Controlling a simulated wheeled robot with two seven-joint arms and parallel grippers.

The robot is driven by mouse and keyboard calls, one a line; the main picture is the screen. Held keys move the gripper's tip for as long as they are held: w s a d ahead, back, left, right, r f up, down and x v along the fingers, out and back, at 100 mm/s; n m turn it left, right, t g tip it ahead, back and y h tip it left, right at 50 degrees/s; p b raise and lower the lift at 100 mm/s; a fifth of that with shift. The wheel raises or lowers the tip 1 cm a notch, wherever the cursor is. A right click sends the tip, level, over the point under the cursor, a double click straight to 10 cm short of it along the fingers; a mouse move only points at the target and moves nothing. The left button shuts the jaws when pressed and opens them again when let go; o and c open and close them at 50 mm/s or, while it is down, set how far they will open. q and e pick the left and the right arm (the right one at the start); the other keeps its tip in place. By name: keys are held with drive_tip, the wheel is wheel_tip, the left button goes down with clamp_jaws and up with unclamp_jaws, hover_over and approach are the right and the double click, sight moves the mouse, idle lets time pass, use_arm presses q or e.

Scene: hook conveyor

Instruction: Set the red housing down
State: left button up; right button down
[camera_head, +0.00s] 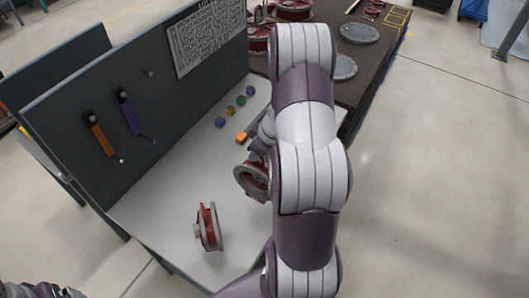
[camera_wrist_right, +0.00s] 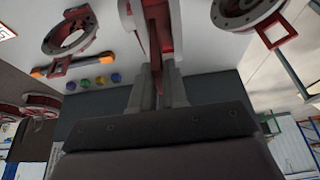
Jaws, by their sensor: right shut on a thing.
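The red housing (camera_head: 251,180) is gripped by my right gripper (camera_head: 258,150), over the white bench (camera_head: 175,195) and partly covered by my own arm in the head view. In the right wrist view the gripper (camera_wrist_right: 157,85) is shut on the housing's edge (camera_wrist_right: 152,18). I cannot tell whether the held housing touches the bench. A second red housing (camera_head: 208,227) stands upright near the bench's front left. Another red housing (camera_wrist_right: 70,36) lies on the bench in the right wrist view. My left gripper is not clearly in view.
A dark table (camera_head: 385,22) at the back holds more red housings (camera_head: 293,9) and grey discs (camera_head: 359,33). The bench's left part is clear.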

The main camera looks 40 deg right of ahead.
drive_tip(key=w+f, duration=0.6)
drive_tip(key=f, duration=0.1)
drive_tip(key=shift+w+a+f, duration=0.35)
drive_tip(key=shift+a, duration=0.1)
drive_tip(key=shift+f, duration=0.1)
drive_tip(key=c, duration=1.2)
unclamp_jaws()
drive_tip(key=shift+s+a, duration=0.15)
drive_tip(key=shift+o, duration=0.3)
